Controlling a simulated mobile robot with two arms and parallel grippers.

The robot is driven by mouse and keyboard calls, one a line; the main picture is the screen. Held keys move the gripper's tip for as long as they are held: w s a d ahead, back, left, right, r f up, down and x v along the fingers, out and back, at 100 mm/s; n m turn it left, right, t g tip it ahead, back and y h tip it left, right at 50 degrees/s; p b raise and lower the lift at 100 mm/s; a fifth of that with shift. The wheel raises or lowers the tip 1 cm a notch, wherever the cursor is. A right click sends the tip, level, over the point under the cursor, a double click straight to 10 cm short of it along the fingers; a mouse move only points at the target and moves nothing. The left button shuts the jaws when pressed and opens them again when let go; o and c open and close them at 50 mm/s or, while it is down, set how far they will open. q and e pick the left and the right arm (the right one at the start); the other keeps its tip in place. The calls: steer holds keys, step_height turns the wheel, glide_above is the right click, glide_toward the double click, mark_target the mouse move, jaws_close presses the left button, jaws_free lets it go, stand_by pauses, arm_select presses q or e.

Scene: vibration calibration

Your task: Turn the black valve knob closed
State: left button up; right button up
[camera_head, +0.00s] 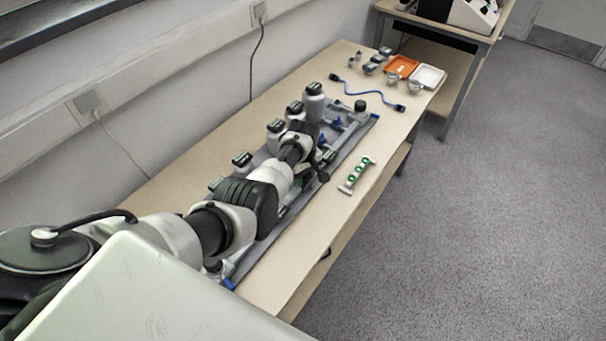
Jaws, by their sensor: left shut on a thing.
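My left arm reaches from the lower left over the grey rack (245,262) on the table. My left gripper (317,166) is at the rack's front side, small and partly hidden by my own wrist. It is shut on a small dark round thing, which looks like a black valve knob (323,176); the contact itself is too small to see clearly. Another black knob (361,105) stands free near the rack's far end. My right gripper is not in view.
A green and white part (357,175) lies on the table right of the rack. A blue cable (368,93), an orange tray (401,66), a white tray (428,76) and several small metal pieces lie at the far end. The wall closes the left side.

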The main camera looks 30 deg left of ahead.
arm_select(q)
steer(key=shift+w+n, duration=0.1)
steer(key=shift+n, duration=1.5)
steer(key=o, duration=0.9)
steer(key=shift+r+p, duration=0.35)
steer(key=shift+r, duration=0.2)
step_height(320, 180, up, 10)
steer(key=p, duration=0.1)
steer(key=shift+f+p, duration=0.15)
steer(key=shift+p, duration=0.2)
